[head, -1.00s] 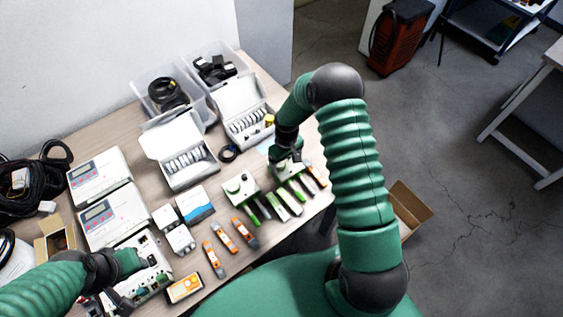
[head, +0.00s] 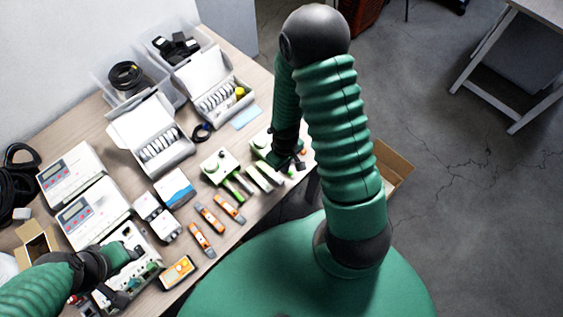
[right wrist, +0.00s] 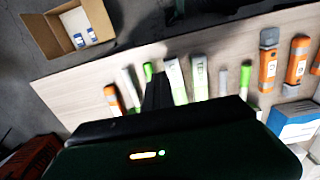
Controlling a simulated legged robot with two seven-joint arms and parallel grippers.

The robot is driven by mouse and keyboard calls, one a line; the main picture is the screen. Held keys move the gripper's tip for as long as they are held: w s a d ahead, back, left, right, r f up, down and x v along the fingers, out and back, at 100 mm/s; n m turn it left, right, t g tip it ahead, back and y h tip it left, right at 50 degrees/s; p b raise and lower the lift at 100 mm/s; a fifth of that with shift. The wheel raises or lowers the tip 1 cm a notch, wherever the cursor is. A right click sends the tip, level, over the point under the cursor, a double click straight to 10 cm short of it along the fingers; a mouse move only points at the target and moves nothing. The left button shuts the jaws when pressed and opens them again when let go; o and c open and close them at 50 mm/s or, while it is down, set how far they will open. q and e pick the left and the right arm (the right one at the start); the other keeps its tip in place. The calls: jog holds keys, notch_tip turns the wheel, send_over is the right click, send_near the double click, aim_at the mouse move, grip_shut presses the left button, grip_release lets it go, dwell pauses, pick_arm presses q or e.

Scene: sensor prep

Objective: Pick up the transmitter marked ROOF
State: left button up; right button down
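Several slim handheld units lie in a row at the table's front right; green-and-white ones (head: 261,178) are next to orange-and-grey ones (head: 211,218). No ROOF marking is legible. My right gripper (head: 287,160) is low over the right end of the green-and-white row and hides part of it. In the right wrist view, a dark finger (right wrist: 157,90) points toward white-and-green units (right wrist: 200,77) and an orange unit (right wrist: 113,100); its opening is unclear. My left gripper (head: 128,258) hovers at an open instrument case, opening unclear.
Two white meters (head: 92,212) and open white boxes (head: 150,135) stand at the left and back. Clear bins with cables are behind. An orange handheld meter (head: 177,272) lies at the front edge. A cardboard box (head: 393,168) stands beyond the table's right edge.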

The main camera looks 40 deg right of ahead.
jog(key=c, duration=2.2)
grip_release()
jog(key=shift+c, duration=2.2)
grip_release()
jog(key=shift+r, duration=0.1)
